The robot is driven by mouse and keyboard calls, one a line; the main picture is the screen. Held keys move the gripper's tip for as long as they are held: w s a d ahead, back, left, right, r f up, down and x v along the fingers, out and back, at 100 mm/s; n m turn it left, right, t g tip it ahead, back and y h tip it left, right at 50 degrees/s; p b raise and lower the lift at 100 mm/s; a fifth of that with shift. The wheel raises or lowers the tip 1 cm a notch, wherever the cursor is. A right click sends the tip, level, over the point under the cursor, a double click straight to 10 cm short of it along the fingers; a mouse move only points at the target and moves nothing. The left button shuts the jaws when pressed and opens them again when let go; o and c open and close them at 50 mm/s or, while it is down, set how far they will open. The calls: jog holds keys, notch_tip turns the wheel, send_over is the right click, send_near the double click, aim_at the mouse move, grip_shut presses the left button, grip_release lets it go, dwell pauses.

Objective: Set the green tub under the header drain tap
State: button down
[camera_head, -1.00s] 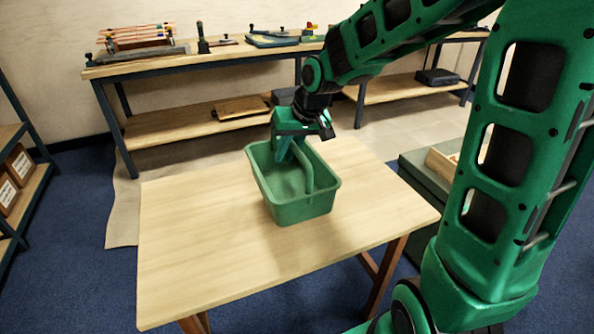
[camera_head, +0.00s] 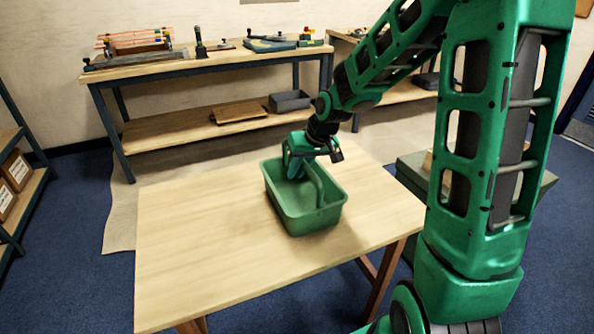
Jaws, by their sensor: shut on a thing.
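The green tub (camera_head: 312,220) is at the back right part of the light wooden table, upright. A handle (camera_head: 316,184) arches up inside it. My gripper (camera_head: 300,172) reaches down to the tub's far left part and is shut on its handle; the fingertips are partly hidden. I cannot tell whether the tub's base touches the table or hangs just above it. Copper-coloured pipes (camera_head: 135,38) stand in a rack at the left of the back bench; no drain tap can be made out on them.
The wooden table (camera_head: 200,235) is bare at left and front. The back bench (camera_head: 200,66) carries several tools, with a grey bin (camera_head: 289,101) on its lower shelf. A shelf with boxes (camera_head: 15,172) stands at left. A green chest (camera_head: 410,175) is right of the table.

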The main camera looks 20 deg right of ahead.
jog(key=c, duration=2.2)
grip_release()
jog(key=shift+f, duration=0.1)
jog(key=o, duration=0.5)
jog(key=shift+c, duration=0.2)
